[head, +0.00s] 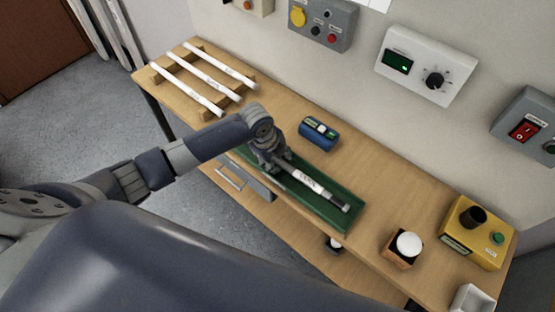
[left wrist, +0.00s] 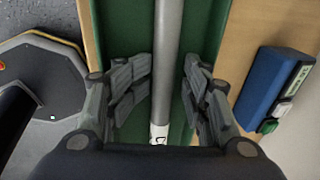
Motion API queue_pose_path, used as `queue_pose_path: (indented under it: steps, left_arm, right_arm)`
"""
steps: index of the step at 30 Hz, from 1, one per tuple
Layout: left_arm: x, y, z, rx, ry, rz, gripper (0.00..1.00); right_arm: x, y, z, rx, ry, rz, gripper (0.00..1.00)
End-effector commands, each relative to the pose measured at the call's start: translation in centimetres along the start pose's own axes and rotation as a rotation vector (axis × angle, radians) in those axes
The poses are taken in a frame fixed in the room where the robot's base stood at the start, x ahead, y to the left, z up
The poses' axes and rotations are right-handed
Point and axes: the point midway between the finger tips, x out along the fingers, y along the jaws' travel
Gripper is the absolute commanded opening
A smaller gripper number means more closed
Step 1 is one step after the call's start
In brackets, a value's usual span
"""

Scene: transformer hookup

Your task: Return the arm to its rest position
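My left arm reaches in from the left in the head view, and its gripper (head: 272,155) is low over the green tray (head: 335,216) on the bench. In the left wrist view the left gripper (left wrist: 168,85) has its fingers spread apart on both sides of a grey rod (left wrist: 168,45) with a white label; gaps show between the fingers and the rod. The rod's labelled end, with a dark tip (head: 322,190), lies in the tray in the head view. My right gripper is in neither view.
A blue device (head: 318,133) stands behind the tray. A rack with white tubes (head: 190,82) is at the bench's left end. Control boxes (head: 427,65) hang on the wall.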

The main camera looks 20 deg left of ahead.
Motion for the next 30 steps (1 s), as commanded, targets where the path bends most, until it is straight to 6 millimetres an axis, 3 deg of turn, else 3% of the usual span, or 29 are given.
queue_pose_path:
  steps: [12, 23, 26, 30]
  left_arm:
    - [-6.1, -0.1, 0.1, 0.000, -0.002, -0.004, 0.42]
    - [-7.3, 0.0, -0.1, -0.001, 0.001, -0.002, 0.42]
    - [-7.0, 0.6, -1.2, -0.028, 0.013, -0.006, 0.42]
    - [-6.3, 2.8, -5.2, -0.170, 0.056, -0.023, 0.42]
  right_arm:
    - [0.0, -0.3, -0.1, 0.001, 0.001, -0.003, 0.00]
    - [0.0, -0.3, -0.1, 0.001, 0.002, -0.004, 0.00]
    - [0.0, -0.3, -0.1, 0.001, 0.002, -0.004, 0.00]
    - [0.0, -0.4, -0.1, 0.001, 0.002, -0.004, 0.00]
